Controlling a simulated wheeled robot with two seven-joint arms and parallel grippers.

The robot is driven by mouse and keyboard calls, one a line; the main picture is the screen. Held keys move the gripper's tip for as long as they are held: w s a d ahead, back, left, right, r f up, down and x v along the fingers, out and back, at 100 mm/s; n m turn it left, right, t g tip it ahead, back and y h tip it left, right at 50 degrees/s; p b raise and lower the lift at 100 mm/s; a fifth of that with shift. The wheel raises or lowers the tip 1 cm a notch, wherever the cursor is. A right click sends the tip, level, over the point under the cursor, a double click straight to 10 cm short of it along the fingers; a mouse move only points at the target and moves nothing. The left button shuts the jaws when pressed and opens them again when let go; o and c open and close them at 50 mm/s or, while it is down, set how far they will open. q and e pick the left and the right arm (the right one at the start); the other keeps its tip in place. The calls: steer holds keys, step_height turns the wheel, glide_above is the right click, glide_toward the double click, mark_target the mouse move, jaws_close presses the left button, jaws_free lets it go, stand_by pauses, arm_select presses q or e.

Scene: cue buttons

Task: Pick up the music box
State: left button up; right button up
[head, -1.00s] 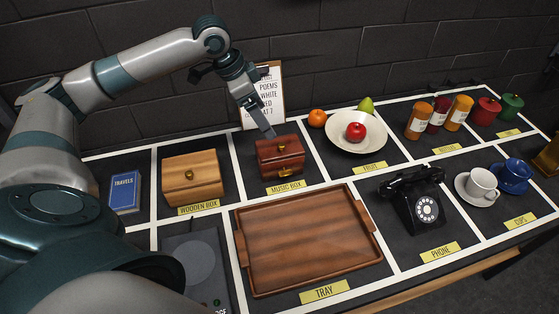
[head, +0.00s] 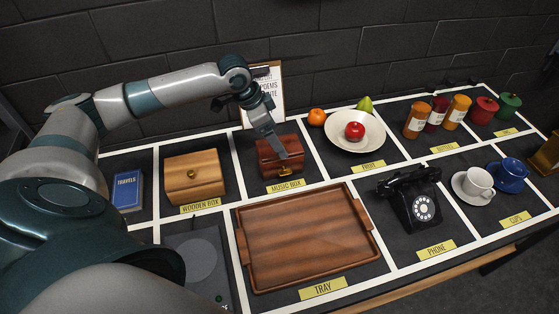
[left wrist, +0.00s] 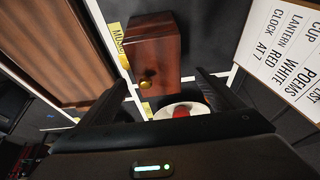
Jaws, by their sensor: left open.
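The music box (head: 269,158), a dark red-brown wooden box with a gold knob, sits in its labelled square at the back middle of the table. My left gripper (head: 281,154) is at the box in the head view, its finger in front of the box's upper part and hiding some of it. In the left wrist view the music box (left wrist: 155,50) shows ahead, between the two spread fingers of my open left gripper (left wrist: 168,82). I cannot tell whether the fingers touch the box. My right gripper is not in view.
A wooden box (head: 193,172) stands left of the music box and a white fruit plate (head: 371,145) stands right. A clipboard (head: 270,85) stands behind. The empty brown tray (head: 305,240) lies in front, with a black phone (head: 411,200) to its right.

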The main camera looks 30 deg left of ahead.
arm_select(q)
steer(key=shift+d+f+p, duration=0.2)
steer(key=shift+f+p, duration=0.2)
steer(key=shift+f, duration=0.1)
steer(key=p+x, duration=0.1)
steer(key=x, duration=0.2)
steer(key=shift+s+a+f, duration=0.1)
steer(key=shift+s+f, duration=0.05)
steer(key=shift+s, duration=0.05)
steer(key=shift+w+f, duration=0.1)
steer(key=shift+f, duration=0.35)
steer(key=shift+r, duration=0.1)
steer(key=c, duration=2.2)
steer(key=shift+w, duration=0.1)
